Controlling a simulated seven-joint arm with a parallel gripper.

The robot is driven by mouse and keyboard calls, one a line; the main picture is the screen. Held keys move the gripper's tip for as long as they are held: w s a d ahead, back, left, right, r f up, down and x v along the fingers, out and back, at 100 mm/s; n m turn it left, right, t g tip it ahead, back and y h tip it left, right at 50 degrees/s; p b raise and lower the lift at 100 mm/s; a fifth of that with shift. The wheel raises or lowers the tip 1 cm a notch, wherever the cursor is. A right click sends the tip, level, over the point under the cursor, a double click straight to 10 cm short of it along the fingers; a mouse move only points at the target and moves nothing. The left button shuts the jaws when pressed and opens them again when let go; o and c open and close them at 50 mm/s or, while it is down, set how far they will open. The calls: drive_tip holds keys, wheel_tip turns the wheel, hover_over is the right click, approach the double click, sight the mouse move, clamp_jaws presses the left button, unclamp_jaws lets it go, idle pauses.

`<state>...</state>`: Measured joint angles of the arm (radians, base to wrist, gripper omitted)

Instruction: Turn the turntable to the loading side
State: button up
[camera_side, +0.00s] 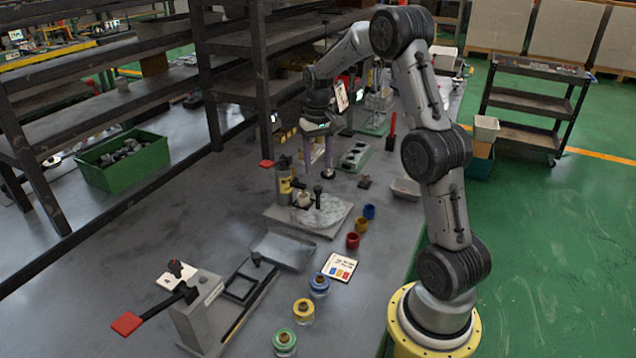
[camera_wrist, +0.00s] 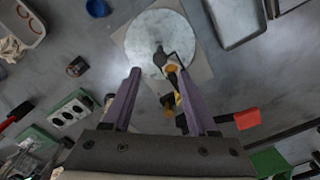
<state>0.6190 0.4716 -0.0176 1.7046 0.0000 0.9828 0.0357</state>
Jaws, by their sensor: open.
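The turntable (camera_side: 334,212) is a pale grey mottled round disc on a square base plate at mid-bench in the side view; it also shows at the top of the wrist view (camera_wrist: 143,32). A dark knob (camera_side: 318,190) stands up from it. A yellow and black press with a red lever (camera_side: 284,182) stands at its back left edge, and a small pale cup (camera_side: 303,200) is near it on the disc. My gripper (camera_side: 319,172) hangs above and behind the turntable, pointing down. In the wrist view its purple fingers (camera_wrist: 158,72) are apart, with nothing held.
Blue (camera_side: 369,211), yellow (camera_side: 361,225) and red (camera_side: 352,240) cups stand right of the turntable. A shallow grey tray (camera_side: 283,251) lies in front. Dark shelving rises at left.

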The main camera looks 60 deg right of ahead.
sight(318, 187)
wheel_tip(318, 187, down, 6)
drive_tip(key=shift+f, duration=0.25)
clamp_jaws()
idle(0.3)
idle(1.2)
